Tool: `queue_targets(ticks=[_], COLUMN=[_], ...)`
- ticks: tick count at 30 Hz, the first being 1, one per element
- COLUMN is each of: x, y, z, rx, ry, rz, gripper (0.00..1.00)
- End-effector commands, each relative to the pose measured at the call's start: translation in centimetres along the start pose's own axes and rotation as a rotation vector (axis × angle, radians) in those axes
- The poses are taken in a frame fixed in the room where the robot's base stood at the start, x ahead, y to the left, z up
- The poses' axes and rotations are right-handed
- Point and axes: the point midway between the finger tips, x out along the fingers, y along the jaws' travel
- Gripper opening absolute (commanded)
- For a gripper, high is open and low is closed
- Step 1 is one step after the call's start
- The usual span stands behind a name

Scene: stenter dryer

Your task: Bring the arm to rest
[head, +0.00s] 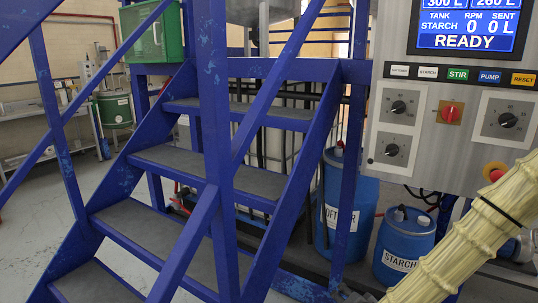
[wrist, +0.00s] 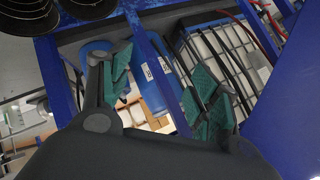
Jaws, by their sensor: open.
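My gripper (wrist: 160,98) shows in the wrist view with its two green-padded fingers spread apart and nothing between them. Behind the gap are blue drums (wrist: 155,85) and blue frame members, at a distance that I cannot judge. In the head view, part of my arm in a pale yellow ribbed cover (head: 465,235) crosses the lower right corner. My gripper itself is outside the head view.
Blue stairs (head: 215,180) with railings fill the left and middle. A grey control panel (head: 455,110) with a READY screen (head: 465,41) is at right. Blue drums (head: 347,205), one labelled STARCH (head: 403,245), stand below. Open floor (head: 40,235) lies at far left.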

Motion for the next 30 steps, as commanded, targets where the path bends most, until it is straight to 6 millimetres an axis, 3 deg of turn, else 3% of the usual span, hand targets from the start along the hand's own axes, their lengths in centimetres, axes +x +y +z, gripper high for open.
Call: queue_targets(ticks=[1, 8, 16, 21, 24, 30], x=[0.1, -1.4, -6.8, -10.9, -12.8, -14.3], y=[1.9, 10.6, 21.4, 26.9, 29.1, 30.8], z=[2.6, 12.5, 22.1, 25.9, 27.1, 27.9], rx=[-0.05, -0.268, -0.518, -0.647, -0.696, -0.736], ry=[-0.051, -0.28, -0.576, -0.743, -0.81, -0.865], rz=[0.029, 0.151, 0.283, 0.347, 0.372, 0.39], gripper=[0.62, 0.62, 0.62, 0.62, 0.62, 0.62])
